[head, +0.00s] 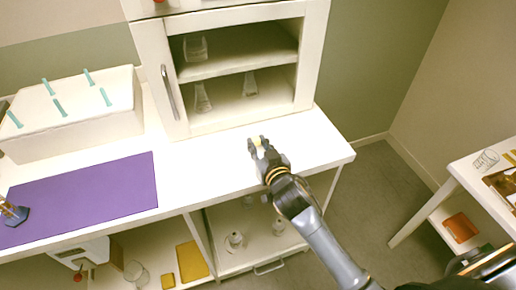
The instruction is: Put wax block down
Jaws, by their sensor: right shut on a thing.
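My right gripper (258,146) is above the right part of the white counter (318,140), in front of the open cabinet. It is shut on a small pale yellow wax block (257,141), which shows only in part between the fingertips. I cannot tell whether the block touches the counter. My left gripper is not in view.
The white cabinet (150,62) holds several glass vessels on its shelves. A purple mat (88,198) lies on the counter at left, before a white box (75,128) with teal pegs. A side table (463,168) stands at right. The counter around the gripper is clear.

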